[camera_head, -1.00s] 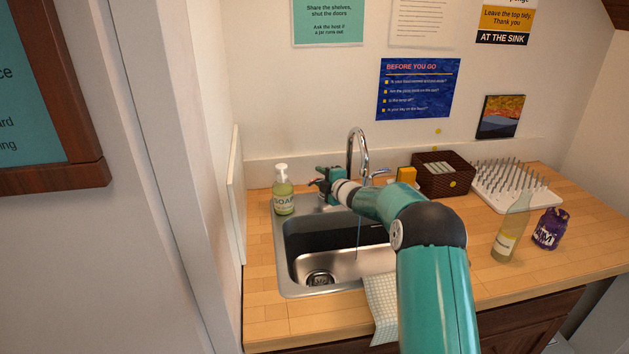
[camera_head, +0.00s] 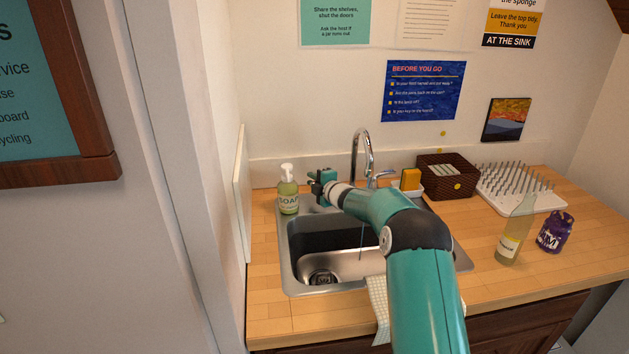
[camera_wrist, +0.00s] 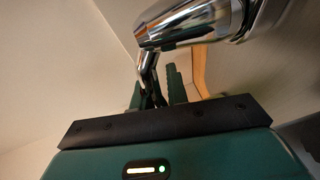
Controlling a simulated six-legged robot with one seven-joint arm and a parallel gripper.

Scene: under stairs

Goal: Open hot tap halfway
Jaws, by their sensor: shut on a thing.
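The chrome tap (camera_head: 362,150) stands at the back of the steel sink (camera_head: 284,262), with a curved spout. A thin stream of water (camera_head: 361,240) falls from it into the basin. My gripper (camera_head: 318,186) is at the left side of the tap, between spout and soap bottle, and hides the left handle in the head view. In the wrist view a chrome handle body (camera_wrist: 190,22) fills the top, and its thin lever (camera_wrist: 148,68) runs down between the fingers of my gripper (camera_wrist: 156,96), which are shut on it. The right lever (camera_head: 386,173) shows beside the spout.
The soap bottle (camera_head: 288,192) stands close to the left of my gripper. A cloth (camera_head: 378,298) hangs in front.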

